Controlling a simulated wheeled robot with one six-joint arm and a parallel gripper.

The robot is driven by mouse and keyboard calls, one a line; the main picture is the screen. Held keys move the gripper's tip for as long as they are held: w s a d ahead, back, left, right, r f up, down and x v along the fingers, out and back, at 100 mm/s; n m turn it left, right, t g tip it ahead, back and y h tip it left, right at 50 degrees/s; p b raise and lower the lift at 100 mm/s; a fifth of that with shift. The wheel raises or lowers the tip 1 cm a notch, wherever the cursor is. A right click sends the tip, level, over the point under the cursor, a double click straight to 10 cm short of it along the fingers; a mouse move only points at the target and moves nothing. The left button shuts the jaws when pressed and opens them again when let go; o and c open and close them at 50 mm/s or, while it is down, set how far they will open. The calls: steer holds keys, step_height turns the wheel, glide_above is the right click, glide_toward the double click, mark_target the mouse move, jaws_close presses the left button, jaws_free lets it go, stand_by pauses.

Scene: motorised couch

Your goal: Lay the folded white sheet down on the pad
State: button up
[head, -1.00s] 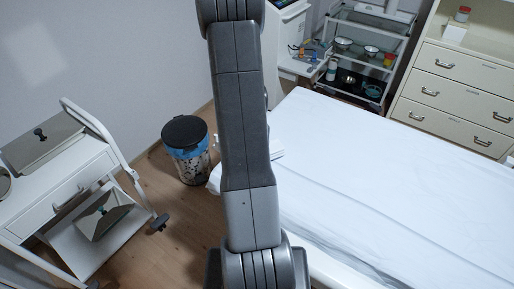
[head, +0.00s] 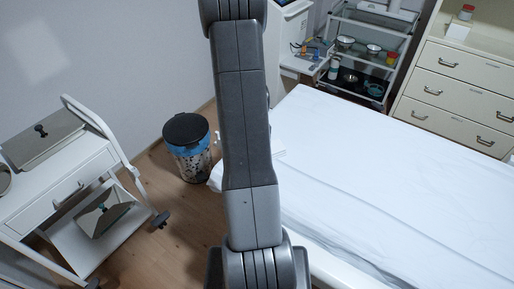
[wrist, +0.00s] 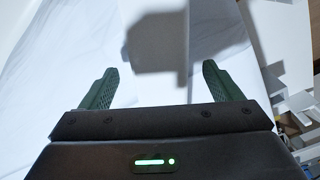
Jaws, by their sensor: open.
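The pad is the long white top of the couch (head: 390,190), lightly creased, in the right half of the head view. A small white folded edge (head: 279,148), likely part of the folded white sheet, shows at the couch's near-left end beside my arm; my arm hides the rest. In the wrist view my gripper (wrist: 160,82) is open, its two green fingers wide apart over white cloth (wrist: 115,35). A grey shadow falls on the cloth ahead. I cannot tell sheet from pad there, or whether the fingertips touch it. My gripper is hidden in the head view.
A bin with a black lid (head: 186,130) stands left of the couch. A white trolley (head: 60,190) with metal boxes is at the left. A shelf cart (head: 362,55) and a cream drawer cabinet (head: 465,85) stand behind the couch. The pad's right part is clear.

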step_height(320, 180, up, 14)
steer(key=p, duration=0.8)
steer(key=shift+p, duration=0.35)
steer(key=shift+f, duration=0.1)
step_height(320, 180, down, 14)
steer(key=b, duration=0.9)
steer(key=shift+f, duration=0.1)
steer(key=shift+r+p, duration=0.5)
steer(key=shift+r, duration=0.15)
steer(key=shift+f, duration=0.15)
step_height(320, 180, up, 14)
steer(key=p, duration=0.9)
step_height(320, 180, down, 15)
steer(key=b, duration=1)
step_height(320, 180, up, 6)
steer(key=p, duration=0.5)
steer(key=shift+f, duration=0.1)
steer(key=s+d, duration=0.7)
steer(key=d, duration=0.4)
steer(key=shift+s+f, duration=0.15)
steer(key=shift+f, duration=0.25)
